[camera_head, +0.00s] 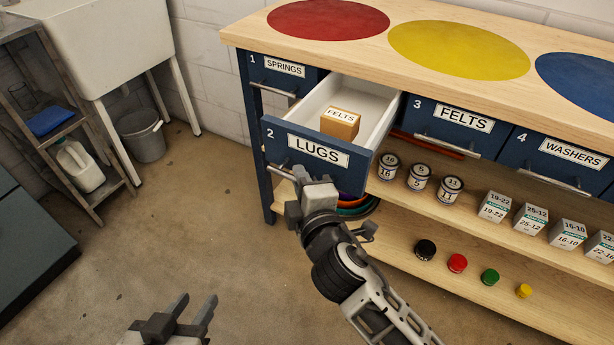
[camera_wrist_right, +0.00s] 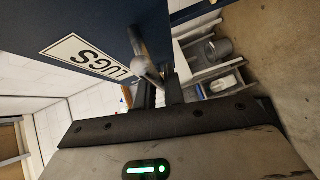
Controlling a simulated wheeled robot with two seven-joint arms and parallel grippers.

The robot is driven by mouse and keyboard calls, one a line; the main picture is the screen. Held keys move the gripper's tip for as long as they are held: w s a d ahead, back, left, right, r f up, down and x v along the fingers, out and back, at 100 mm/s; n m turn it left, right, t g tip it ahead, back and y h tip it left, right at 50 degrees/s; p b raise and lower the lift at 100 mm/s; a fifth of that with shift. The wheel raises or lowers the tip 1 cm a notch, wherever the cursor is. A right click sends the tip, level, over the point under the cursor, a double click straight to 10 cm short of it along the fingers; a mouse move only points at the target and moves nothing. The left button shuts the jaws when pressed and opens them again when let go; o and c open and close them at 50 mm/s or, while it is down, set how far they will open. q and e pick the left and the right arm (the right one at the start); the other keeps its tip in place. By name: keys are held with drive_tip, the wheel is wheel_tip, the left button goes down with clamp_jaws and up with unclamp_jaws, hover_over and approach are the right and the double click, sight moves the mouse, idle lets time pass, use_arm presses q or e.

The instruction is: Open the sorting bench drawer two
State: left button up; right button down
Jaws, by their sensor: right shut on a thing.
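Drawer two (camera_head: 284,153), blue with a "2" and a "LUGS" label, stands pulled well out of the sorting bench (camera_head: 345,57). Its white inside shows a small brown box (camera_head: 340,123) marked "FELTS". My right gripper (camera_head: 298,180) is at the front of drawer two, shut on its bar handle (camera_head: 281,172). The right wrist view shows the handle (camera_wrist_right: 142,55) between the fingers, beside the "LUGS" label. My left gripper (camera_head: 192,312) is at the bottom of the head view, over the floor, its fingers apart and empty.
Drawers one (camera_head: 281,74), three (camera_head: 455,124) and four (camera_head: 566,162) look closed. Cans (camera_head: 420,177), cartons (camera_head: 494,207) and small coloured pots (camera_head: 457,263) stand on the shelves below. A grey bucket (camera_head: 142,137) and side shelf (camera_head: 55,125) stand left. Floor between is clear.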

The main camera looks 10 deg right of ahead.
idle(0.3)
use_arm(q)
drive_tip(key=shift+d, duration=0.15)
use_arm(e)
drive_tip(key=c, duration=1.5)
unclamp_jaws()
